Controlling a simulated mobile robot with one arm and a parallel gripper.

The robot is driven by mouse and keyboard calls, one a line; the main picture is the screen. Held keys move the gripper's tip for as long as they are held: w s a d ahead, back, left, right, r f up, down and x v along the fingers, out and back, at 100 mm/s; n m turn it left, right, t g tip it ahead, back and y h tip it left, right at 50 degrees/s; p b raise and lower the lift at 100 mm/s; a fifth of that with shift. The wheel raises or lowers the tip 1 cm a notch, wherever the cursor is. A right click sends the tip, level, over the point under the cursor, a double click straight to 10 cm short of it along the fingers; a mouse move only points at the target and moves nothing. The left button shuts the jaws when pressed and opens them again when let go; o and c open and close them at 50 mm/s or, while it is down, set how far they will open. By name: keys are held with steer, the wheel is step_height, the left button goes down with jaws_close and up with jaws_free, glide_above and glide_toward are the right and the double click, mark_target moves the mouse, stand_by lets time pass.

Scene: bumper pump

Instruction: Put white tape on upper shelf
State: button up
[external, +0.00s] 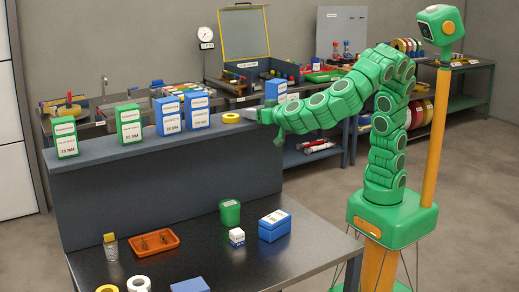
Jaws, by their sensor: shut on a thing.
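A white tape roll (138,284) lies on the dark lower table (185,255) at its front left edge, apart from my gripper. A yellow tape roll (231,117) is at the upper shelf (125,150), right of the blue and white boxes. My gripper (241,115) reaches in from the right and is shut on this yellow roll. I cannot tell whether the roll rests on the shelf or is held just above it. My wrist hides part of the shelf's right end.
Blue boxes (168,117) and green boxes (65,137) stand along the shelf. On the table are another yellow roll (107,289), a bottle (111,248), an orange tray (154,243), a green cup (230,212) and a blue box (274,226). The table's middle is clear.

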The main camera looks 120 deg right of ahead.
steer(key=shift+f, duration=0.1)
steer(key=o, duration=1)
steer(key=shift+a, duration=0.2)
steer(key=shift+v, duration=5.85)
